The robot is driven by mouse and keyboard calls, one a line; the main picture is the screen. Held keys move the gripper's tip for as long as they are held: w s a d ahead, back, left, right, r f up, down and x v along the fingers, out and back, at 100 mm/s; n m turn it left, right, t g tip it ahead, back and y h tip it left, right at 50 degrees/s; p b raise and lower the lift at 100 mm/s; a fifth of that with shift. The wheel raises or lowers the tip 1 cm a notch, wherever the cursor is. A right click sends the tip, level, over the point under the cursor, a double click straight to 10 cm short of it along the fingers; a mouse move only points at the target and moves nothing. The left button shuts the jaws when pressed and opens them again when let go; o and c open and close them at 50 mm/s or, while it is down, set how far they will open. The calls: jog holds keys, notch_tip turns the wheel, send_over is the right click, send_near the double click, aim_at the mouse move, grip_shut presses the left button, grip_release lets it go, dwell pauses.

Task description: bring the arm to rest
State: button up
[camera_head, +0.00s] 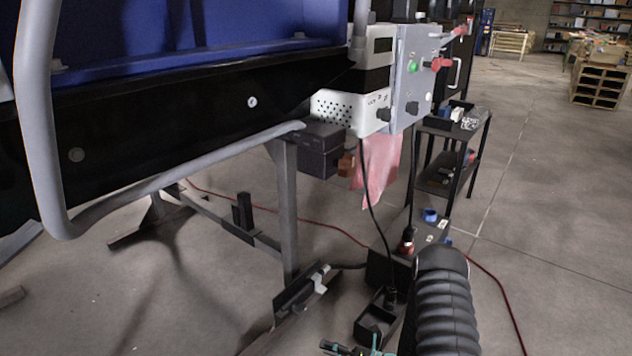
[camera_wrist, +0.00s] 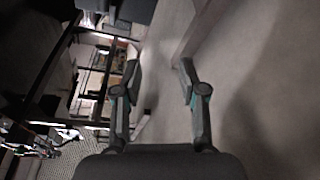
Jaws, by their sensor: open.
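My gripper (camera_wrist: 160,75) is open in the wrist view, its two fingers spread apart with nothing between them. Beyond the fingers is bare grey floor. In the head view my arm shows at the bottom centre as a black ribbed sleeve, and a small part of my gripper (camera_head: 352,349) shows at the bottom edge, mostly cut off. I see no object held.
A conveyor frame (camera_head: 288,215) with a grey tube rail (camera_head: 180,172) and blue top fills the left. A grey control box (camera_head: 411,75) with a green button is at the centre. A black shelf cart (camera_head: 452,160) stands behind. Open floor (camera_head: 560,200) lies right; a red cable crosses it.

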jog(key=s+d+r+n+g+h+p, duration=0.2)
jog(key=s+r+n+g+h, duration=0.3)
jog(key=s+r+n+g, duration=1.3)
jog(key=s+d+r+n+t+h+p, duration=0.2)
jog(key=r+n+t, duration=0.3)
jog(key=r, duration=0.6)
jog(key=s+d+r+n+t+h+p, duration=0.2)
jog(key=s+d+r+n+t+h, duration=0.2)
jog(key=r, duration=0.8)
jog(key=s+d+r+n+t+h+p, duration=0.3)
jog(key=r+n+t, duration=0.4)
jog(key=r+n, duration=0.3)
jog(key=shift+d+r+h, duration=0.2)
jog(key=shift+r+h, duration=0.3)
jog(key=shift+r, duration=0.3)
